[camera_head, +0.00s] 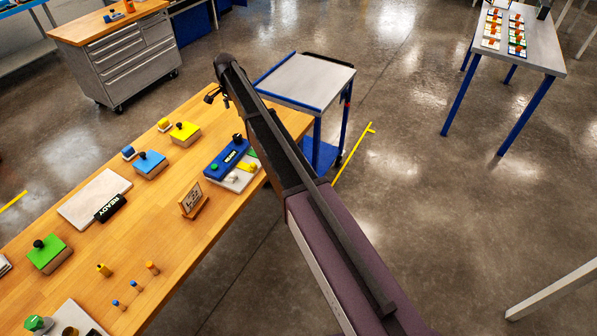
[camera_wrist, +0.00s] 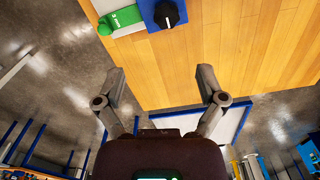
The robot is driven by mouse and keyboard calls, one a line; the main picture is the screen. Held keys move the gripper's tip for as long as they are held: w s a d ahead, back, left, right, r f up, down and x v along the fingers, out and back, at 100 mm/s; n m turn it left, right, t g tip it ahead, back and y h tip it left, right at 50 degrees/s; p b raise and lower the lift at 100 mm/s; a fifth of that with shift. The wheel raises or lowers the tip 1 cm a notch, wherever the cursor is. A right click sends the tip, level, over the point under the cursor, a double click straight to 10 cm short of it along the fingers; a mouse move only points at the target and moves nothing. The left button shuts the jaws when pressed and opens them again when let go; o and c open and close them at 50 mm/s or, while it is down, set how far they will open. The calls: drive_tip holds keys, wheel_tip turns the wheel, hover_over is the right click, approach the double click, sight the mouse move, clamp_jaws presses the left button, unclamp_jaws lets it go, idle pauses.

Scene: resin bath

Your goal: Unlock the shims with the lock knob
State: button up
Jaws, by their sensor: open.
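A black knob (camera_wrist: 166,14) with a white mark sits on a blue plate (camera_wrist: 152,22) at the top of the wrist view. A green labelled piece (camera_wrist: 119,19) lies beside it, over a pale base. In the head view the black knob (camera_head: 238,138) stands at the far end of the blue fixture (camera_head: 224,162) on the wooden table. My gripper (camera_wrist: 160,78) is open and empty, with its fingers wide apart. In the wrist view the knob lies ahead of the fingers, apart from them. In the head view my gripper (camera_head: 212,96) is near the table's far edge, beyond the fixture.
The wooden table (camera_head: 185,215) also holds a yellow block (camera_head: 185,131), a blue block (camera_head: 150,162), a green block (camera_head: 46,252), a READY sign (camera_head: 110,208) and a small sign stand (camera_head: 191,200). A blue-legged cart (camera_head: 308,82) stands close behind the table.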

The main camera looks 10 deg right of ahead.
drive_tip(key=s+d+f+n+b, duration=0.3)
drive_tip(key=s+d+f+b, duration=0.2)
drive_tip(key=s+d, duration=0.5)
drive_tip(key=s+d+f+n+b, duration=0.3)
drive_tip(key=s+d, duration=0.7)
drive_tip(key=s, duration=0.6)
wheel_tip(320, 180, down, 2)
drive_tip(key=shift+s+d+f+b, duration=0.15)
drive_tip(key=shift+d+b, duration=0.1)
drive_tip(key=shift+b, duration=0.6)
drive_tip(key=s+d+n, duration=0.2)
drive_tip(key=s+d, duration=0.1)
drive_tip(key=s, duration=0.4)
drive_tip(key=s+d+n, duration=0.1)
drive_tip(key=s+d, duration=0.2)
drive_tip(key=s, duration=0.4)
drive_tip(key=shift+s+d+n, duration=0.2)
drive_tip(key=shift+s+n, duration=0.15)
drive_tip(key=shift+n, duration=0.05)
